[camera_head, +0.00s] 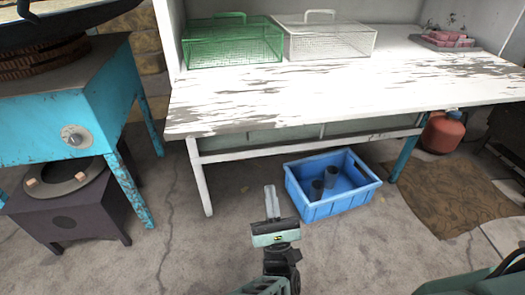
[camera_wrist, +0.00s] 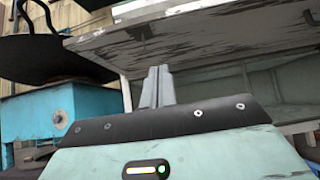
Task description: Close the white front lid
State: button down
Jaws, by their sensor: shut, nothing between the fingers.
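A white wire-mesh cover (camera_head: 330,40) with a handle on top sits on the white worn table (camera_head: 300,100), right of a green mesh cover (camera_head: 232,42). The white cover looks lowered onto the tabletop; I cannot tell whether it is fully shut. My gripper (camera_head: 270,190) is in front of the table, apart from both covers, with its fingers together and empty. In the wrist view my gripper (camera_wrist: 157,72) points toward the table's underside and front edge (camera_wrist: 190,40). The covers are not clearly visible there.
A blue crate (camera_head: 310,207) with dark cups stands under the table, right of my gripper. A turquoise stove stand (camera_head: 60,110) is at the left. A red gas bottle (camera_head: 443,132) and pink items (camera_head: 447,39) are at the right.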

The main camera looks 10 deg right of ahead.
jog(key=s+r+b+x, duration=0.1)
jog(key=s+r+x, duration=0.1)
jog(key=x, duration=1)
jog(key=shift+w+r+y, duration=0.25)
jog(key=shift+y, duration=0.05)
jog(key=shift+a, duration=0.1)
